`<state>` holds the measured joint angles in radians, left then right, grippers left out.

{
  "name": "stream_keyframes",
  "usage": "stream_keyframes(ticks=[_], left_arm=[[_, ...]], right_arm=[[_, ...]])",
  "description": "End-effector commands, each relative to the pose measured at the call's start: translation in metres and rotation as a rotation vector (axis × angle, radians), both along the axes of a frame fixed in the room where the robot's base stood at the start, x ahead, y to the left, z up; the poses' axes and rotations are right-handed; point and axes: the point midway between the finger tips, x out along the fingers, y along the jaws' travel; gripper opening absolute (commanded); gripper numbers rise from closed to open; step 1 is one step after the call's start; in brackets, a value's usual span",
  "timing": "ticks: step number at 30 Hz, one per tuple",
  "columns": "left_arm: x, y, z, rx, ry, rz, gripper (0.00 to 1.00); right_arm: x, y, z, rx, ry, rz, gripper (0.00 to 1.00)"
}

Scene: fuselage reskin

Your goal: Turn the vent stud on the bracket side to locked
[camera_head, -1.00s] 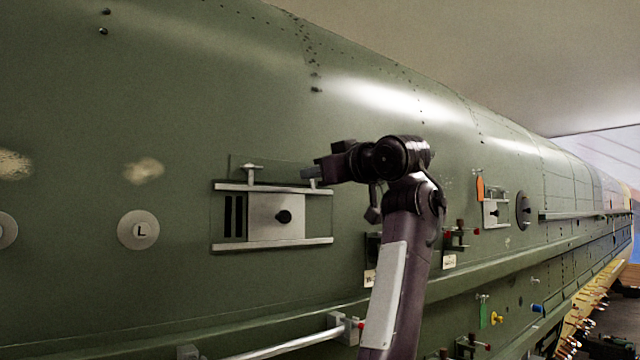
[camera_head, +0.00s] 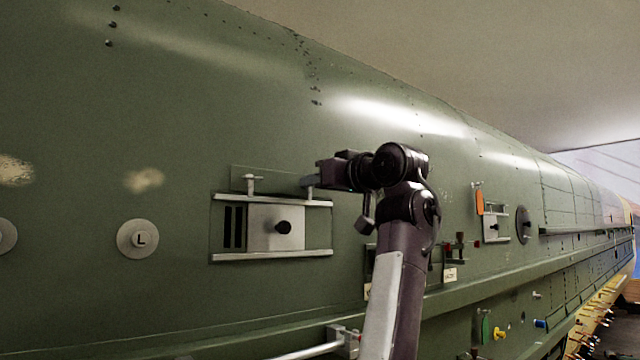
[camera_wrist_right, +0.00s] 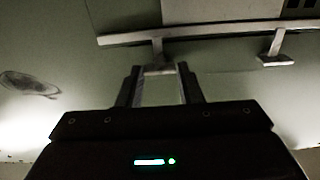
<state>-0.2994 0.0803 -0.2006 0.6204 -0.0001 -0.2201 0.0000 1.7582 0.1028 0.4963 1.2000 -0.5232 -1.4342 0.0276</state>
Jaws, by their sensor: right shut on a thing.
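The vent (camera_head: 277,228) is a pale sliding plate with a dark knob and dark slots, between two horizontal rails on the green fuselage. Two T-shaped studs stand at its upper rail. The left stud (camera_head: 251,182) is free, with its crossbar level; it also shows in the wrist view (camera_wrist_right: 276,52). My right gripper (camera_head: 311,181) is at the right stud (camera_head: 310,194). In the wrist view my right gripper (camera_wrist_right: 160,70) is shut on that stud (camera_wrist_right: 157,48), its crossbar between the fingertips. The fingers partly hide the stud's head. My left gripper is not in view.
A second small vent (camera_head: 495,226) with an orange tag (camera_head: 479,203) is farther right. A silver handrail (camera_head: 305,351) runs below. The skin above the vent is clear.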

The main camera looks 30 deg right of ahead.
Motion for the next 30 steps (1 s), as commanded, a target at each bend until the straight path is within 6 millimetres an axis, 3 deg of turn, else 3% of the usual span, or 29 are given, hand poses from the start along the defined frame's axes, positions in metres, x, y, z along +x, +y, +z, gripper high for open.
stream_keyframes(ticks=[1,2,6,17,30], left_arm=[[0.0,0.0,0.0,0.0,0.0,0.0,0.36],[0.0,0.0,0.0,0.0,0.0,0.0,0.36],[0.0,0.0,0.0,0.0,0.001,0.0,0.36],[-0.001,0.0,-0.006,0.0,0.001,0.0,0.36],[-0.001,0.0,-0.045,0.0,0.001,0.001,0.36]], right_arm=[[0.0,0.0,-0.001,0.002,0.001,0.0,0.1],[0.0,0.0,-0.001,0.002,0.001,0.0,0.37],[0.0,0.0,0.0,0.001,0.0,0.0,0.55],[-0.007,-0.001,-0.001,0.0,-0.002,0.0,0.55],[-0.072,-0.006,-0.002,0.001,-0.003,0.0,0.55]])
